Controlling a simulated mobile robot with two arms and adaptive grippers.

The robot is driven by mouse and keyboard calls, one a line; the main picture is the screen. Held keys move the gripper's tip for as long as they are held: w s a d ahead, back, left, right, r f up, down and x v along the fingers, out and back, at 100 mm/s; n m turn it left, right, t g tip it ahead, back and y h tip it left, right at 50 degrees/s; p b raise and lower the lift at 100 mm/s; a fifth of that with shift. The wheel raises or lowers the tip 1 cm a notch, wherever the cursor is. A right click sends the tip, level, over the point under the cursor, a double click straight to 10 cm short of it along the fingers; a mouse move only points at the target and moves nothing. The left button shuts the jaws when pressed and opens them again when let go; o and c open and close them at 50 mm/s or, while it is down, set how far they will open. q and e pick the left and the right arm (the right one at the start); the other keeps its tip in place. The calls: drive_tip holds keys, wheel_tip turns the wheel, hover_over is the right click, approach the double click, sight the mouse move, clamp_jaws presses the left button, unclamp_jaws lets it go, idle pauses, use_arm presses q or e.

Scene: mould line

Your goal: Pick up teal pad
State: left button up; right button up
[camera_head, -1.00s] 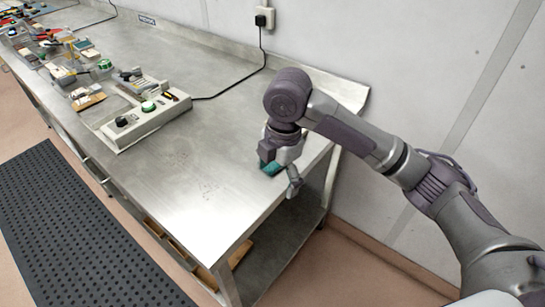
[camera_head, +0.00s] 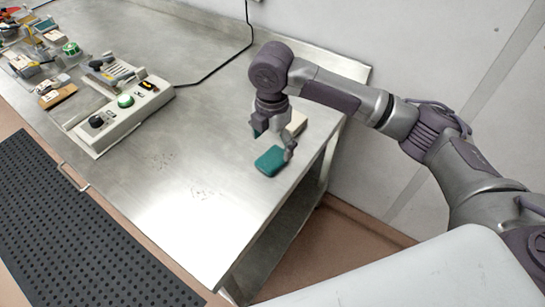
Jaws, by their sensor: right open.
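The teal pad (camera_head: 270,161) lies flat on the steel table near its right end. It is a small block with rounded corners. My right gripper (camera_head: 273,143) is open and points down just behind and above the pad, with one finger at the left and one at the right. The right fingertip appears close to the pad's right edge; I cannot tell whether they touch. A dark teal patch shows at the left finger. My left gripper is not in view.
A beige block (camera_head: 297,123) stands behind my right gripper, partly hidden. A control box (camera_head: 122,118) with a green button and a black knob is on the table at the left. More small parts lie beyond it. The steel table (camera_head: 190,185) is clear in front of the pad.

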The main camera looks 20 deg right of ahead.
sight(272, 157)
drive_tip(key=shift+w+f, duration=0.1)
drive_tip(key=shift+f, duration=0.25)
drive_tip(key=shift+w+d+f+p, duration=0.1)
drive_tip(key=shift+f+p, duration=0.3)
drive_tip(key=shift+f, duration=0.4)
wheel_tip(272, 157, down, 3)
drive_tip(key=shift+w+d+f+p, duration=0.1)
drive_tip(key=shift+w+f+p, duration=0.05)
drive_tip(key=shift+p, duration=0.15)
drive_tip(key=shift+f, duration=0.15)
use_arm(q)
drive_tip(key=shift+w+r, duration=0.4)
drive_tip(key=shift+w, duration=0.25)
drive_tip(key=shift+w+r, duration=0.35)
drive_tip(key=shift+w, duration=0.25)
use_arm(e)
drive_tip(key=c, duration=1)
drive_tip(key=shift+c, duration=0.2)
